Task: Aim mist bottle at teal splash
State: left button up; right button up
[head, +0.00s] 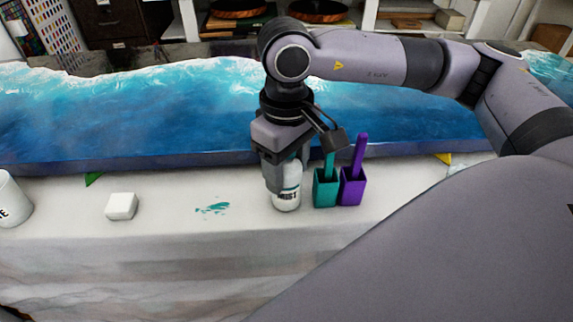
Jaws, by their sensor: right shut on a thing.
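The white mist bottle (287,198) stands upright on the pale table covering, its label partly readable. My right gripper (283,175) points down from above and is shut on the bottle, hiding its top. The teal splash (213,208) lies flat on the table to the left of the bottle, a short gap away. My left gripper does not show.
A teal holder (326,188) and a purple holder (352,187), each with a handled tool, stand close to the bottle's right. A white block (121,206) and a white container (12,200) are at left. The blue resin slab (150,115) runs behind.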

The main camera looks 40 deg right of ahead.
jog(key=shift+f, duration=0.15)
jog(key=shift+f+b, duration=0.15)
jog(key=shift+b, duration=0.15)
jog(key=o, duration=1.2)
jog(key=shift+r+p, duration=0.35)
jog(key=shift+p, duration=0.05)
notch_tip(320, 180, up, 12)
jog(key=shift+f+b, duration=0.1)
jog(key=shift+b, duration=0.3)
jog(key=shift+s, duration=0.1)
